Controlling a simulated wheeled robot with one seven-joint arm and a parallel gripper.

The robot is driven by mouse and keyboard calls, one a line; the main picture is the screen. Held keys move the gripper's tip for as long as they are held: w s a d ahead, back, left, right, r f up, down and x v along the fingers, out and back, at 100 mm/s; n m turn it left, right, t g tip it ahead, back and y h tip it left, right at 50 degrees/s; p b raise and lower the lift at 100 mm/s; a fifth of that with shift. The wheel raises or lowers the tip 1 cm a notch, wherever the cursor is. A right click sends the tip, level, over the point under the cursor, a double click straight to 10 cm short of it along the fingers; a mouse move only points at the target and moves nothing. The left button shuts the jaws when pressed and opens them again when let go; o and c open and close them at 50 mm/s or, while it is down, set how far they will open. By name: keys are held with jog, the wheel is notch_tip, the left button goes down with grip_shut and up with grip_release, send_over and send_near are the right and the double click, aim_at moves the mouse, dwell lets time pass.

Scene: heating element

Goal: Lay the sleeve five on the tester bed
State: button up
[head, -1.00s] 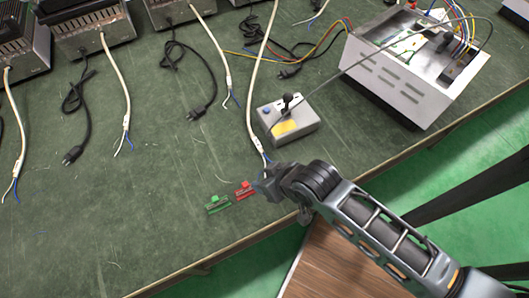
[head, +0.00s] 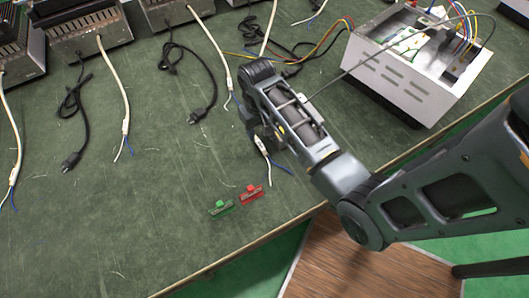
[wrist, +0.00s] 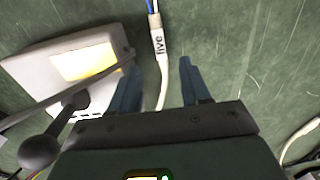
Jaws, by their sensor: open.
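The white sleeve (wrist: 158,42) sits on a white cable with blue wires beyond it; its print reads "five" or "live", I cannot tell which. In the head view the sleeve (head: 262,146) lies on the green bench by my forearm. My gripper (wrist: 160,78) is open, its blue-grey fingertips on either side of the cable just below the sleeve, holding nothing. In the head view my arm mostly hides it. The tester (wrist: 40,70), a pale box with a glowing yellow plate (wrist: 86,62), is left of the fingers in the wrist view; my arm hides it in the head view.
A black ball-ended lever (wrist: 40,150) rises close to my gripper's left side. Green (head: 221,207) and red (head: 251,194) clips lie near the bench's front edge. An open metal case (head: 405,75) stands at right. Other cables and black plugs lie at left.

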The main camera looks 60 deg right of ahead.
aim_at(260, 144)
jog(key=f, duration=0.6)
jog(key=shift+s+a, duration=0.2)
jog(key=shift+a, duration=0.05)
jog(key=shift+r, duration=0.1)
jog(key=shift+c, duration=0.2)
grip_shut()
